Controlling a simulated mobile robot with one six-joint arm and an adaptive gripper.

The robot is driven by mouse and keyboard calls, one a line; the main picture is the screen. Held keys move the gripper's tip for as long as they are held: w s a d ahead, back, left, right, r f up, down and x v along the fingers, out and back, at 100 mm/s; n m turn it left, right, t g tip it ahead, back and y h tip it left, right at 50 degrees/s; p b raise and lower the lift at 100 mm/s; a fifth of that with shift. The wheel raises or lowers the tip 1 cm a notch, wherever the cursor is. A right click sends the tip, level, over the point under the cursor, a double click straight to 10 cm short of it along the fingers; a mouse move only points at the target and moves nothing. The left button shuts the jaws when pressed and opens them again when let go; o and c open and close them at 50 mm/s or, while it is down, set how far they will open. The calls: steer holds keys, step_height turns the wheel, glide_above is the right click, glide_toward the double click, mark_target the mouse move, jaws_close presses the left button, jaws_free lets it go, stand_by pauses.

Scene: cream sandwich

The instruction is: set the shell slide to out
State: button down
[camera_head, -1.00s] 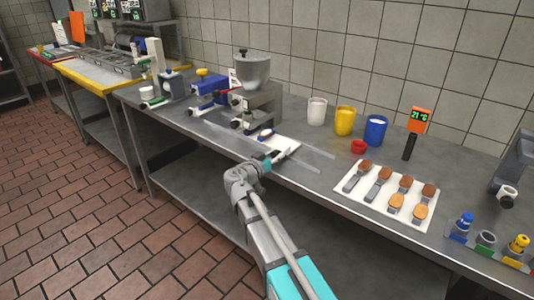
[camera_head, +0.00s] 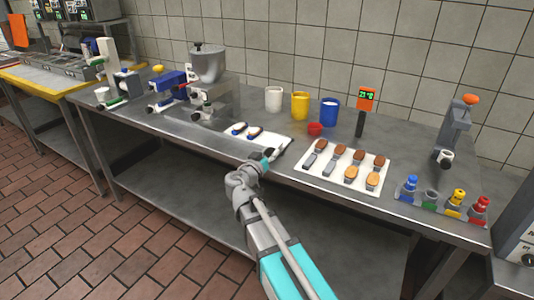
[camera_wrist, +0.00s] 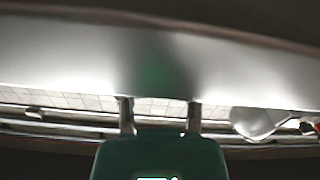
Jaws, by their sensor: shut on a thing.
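The shell slide appears to be the white plate (camera_head: 268,140) on the steel bench, to the right of the grey hopper machine (camera_head: 208,66). Two dark-and-white oval pieces (camera_head: 254,132) lie on its left part, and it stands clear of the machine. My gripper (camera_head: 268,155) is at the plate's front right end, shut on what seems to be its handle, which is mostly hidden by the gripper. In the wrist view, my two fingers (camera_wrist: 161,117) reach toward a blurred pale surface (camera_wrist: 70,50) very close to the camera.
A white tray (camera_head: 320,174) with several brown pieces lies just right of the plate. A white cup (camera_head: 274,99), yellow cup (camera_head: 300,106), blue cup (camera_head: 330,112) and small red bowl (camera_head: 315,129) stand behind.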

steer(key=shift+s+d+f, duration=0.1)
steer(key=shift+s+d, duration=0.15)
steer(key=shift+c, duration=1.5)
jaws_free()
steer(key=shift+w, duration=0.1)
steer(key=shift+a, duration=0.1)
steer(key=v, duration=1.2)
